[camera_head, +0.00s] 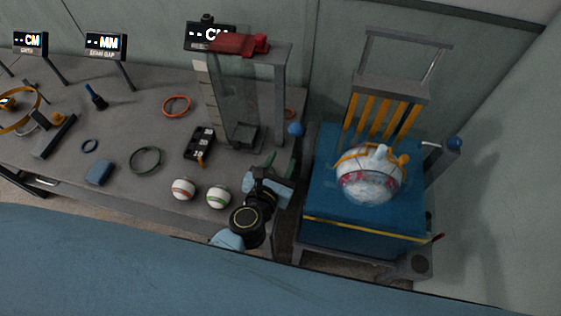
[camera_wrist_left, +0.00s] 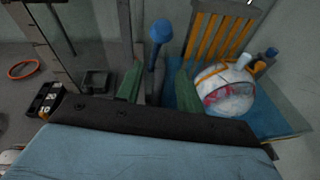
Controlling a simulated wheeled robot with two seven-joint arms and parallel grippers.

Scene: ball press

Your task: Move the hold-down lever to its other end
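A lever with a blue knob (camera_head: 296,129) stands at the left side of the blue press bed (camera_head: 322,193); the knob also shows in the left wrist view (camera_wrist_left: 161,30). A second blue knob (camera_head: 454,143) is on an arm at the bed's right side. I cannot tell which of them is the hold-down lever. My left gripper (camera_head: 284,160) is just in front of the left knob. Its green fingers are apart, and in the left wrist view the lever's shaft shows between them; I cannot tell whether either touches it. My right gripper is not in view.
A white patterned ball (camera_head: 368,185) with orange bands sits on the bed, before a rack of yellow slats (camera_head: 382,119). On the grey table (camera_head: 118,185) to the left are a clear-walled frame (camera_head: 281,100), two small striped balls (camera_head: 183,189), rings and a black block (camera_head: 199,143).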

